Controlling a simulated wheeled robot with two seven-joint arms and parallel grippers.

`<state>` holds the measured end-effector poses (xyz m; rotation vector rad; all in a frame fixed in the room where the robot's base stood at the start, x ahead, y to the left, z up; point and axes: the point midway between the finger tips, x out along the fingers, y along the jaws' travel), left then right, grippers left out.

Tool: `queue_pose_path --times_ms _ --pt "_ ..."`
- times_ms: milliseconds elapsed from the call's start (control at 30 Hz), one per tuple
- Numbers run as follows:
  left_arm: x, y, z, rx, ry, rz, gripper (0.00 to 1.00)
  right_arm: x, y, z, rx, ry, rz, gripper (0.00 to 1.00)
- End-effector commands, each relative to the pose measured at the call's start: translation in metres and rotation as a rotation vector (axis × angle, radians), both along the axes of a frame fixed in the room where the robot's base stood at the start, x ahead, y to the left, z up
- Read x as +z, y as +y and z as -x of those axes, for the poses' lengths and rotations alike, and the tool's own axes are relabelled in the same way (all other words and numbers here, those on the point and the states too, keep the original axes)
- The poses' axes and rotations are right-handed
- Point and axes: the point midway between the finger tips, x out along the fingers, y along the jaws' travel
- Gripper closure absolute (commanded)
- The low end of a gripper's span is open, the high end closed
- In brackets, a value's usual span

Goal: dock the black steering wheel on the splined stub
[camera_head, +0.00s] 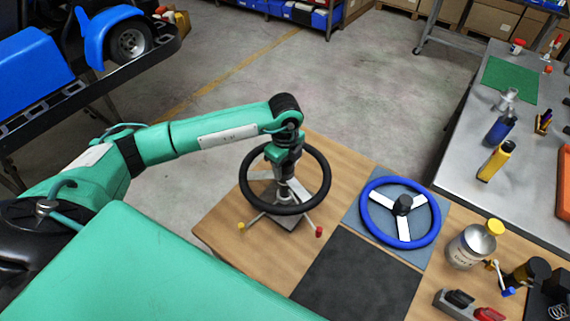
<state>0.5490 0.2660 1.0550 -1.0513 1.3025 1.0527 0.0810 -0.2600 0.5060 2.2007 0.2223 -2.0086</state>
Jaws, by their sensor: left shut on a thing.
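The black steering wheel (284,211) has a round black rim and pale metal spokes. It is level or nearly so, near the left end of the wooden bench. My left gripper (287,165) points down over its centre and is shut on it at the hub. My right gripper is not in view.
A blue steering wheel (377,228) lies on a blue-grey mat (357,222) to the right. A dark mat (352,277) in front is bare. A tin (466,248) and small tools crowd the bench's right. A metal table (487,135) stands behind; a blue kart (30,65) is at upper left.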

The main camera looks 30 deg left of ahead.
Motion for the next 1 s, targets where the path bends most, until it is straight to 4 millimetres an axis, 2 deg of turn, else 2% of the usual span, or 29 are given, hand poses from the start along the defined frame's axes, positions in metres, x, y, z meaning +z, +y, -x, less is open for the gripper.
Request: queue_pose_path --times_ms 33,67,100,467,1000 --pt "0.0 0.0 -0.001 0.0 -0.003 0.002 1.0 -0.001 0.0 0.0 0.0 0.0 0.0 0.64" --pt "0.0 0.0 -0.001 0.0 -0.003 0.002 0.5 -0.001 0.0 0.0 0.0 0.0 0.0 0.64" --pt "0.001 0.0 -0.001 0.0 -0.003 0.001 0.44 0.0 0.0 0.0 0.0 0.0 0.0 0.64" --pt "0.002 0.0 0.0 0.0 0.001 0.0 0.44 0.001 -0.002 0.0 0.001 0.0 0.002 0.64" --pt "0.044 0.0 0.0 0.001 0.0 0.0 0.44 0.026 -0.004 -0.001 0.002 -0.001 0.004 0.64"
